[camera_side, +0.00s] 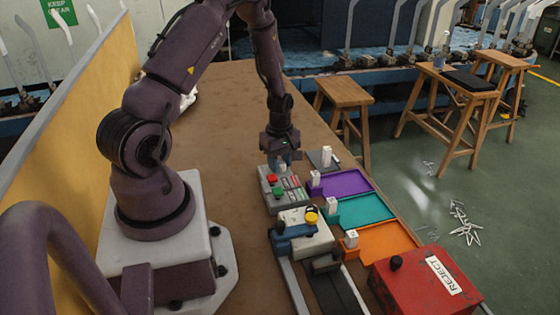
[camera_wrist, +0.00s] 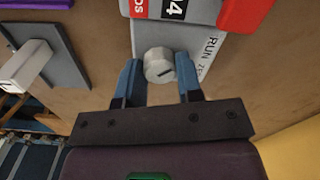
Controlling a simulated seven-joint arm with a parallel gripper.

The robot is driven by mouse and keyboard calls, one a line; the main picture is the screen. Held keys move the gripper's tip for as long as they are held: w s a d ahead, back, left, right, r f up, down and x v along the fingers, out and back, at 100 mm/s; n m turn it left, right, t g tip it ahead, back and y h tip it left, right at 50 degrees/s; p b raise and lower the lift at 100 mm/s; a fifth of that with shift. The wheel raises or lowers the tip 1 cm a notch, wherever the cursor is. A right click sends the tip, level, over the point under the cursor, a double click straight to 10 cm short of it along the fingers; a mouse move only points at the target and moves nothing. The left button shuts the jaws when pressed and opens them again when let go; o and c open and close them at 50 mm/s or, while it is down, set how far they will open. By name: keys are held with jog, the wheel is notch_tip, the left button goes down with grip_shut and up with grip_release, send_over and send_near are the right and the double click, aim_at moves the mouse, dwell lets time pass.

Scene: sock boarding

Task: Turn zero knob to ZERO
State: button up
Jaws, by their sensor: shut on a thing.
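The zero knob (camera_wrist: 159,66) is a round silver-grey knob with a dark pointer line, on a light grey panel in the wrist view. The panel beside it has the printed word RUN and a partly cut-off label starting with Z (camera_wrist: 207,62). My gripper (camera_wrist: 160,75) has its two blue fingers on either side of the knob and is shut on it. In the side view my gripper (camera_side: 283,160) is down at the far end of the grey control box (camera_side: 275,200), and the knob is hidden there.
A red REJECT box (camera_side: 415,285) stands at the front right. The brown table (camera_side: 225,130) is clear behind and left of the box.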

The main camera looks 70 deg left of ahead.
aim_at(281, 163)
jog(key=m, duration=0.3)
jog(key=shift+m, duration=0.4)
jog(key=m, duration=0.4)
jog(key=shift+m, duration=0.3)
jog(key=m, duration=0.4)
jog(key=shift+m, duration=2.4)
jog(key=o, duration=0.9)
jog(key=shift+o, duration=0.2)
notch_tip(281, 163, up, 13)
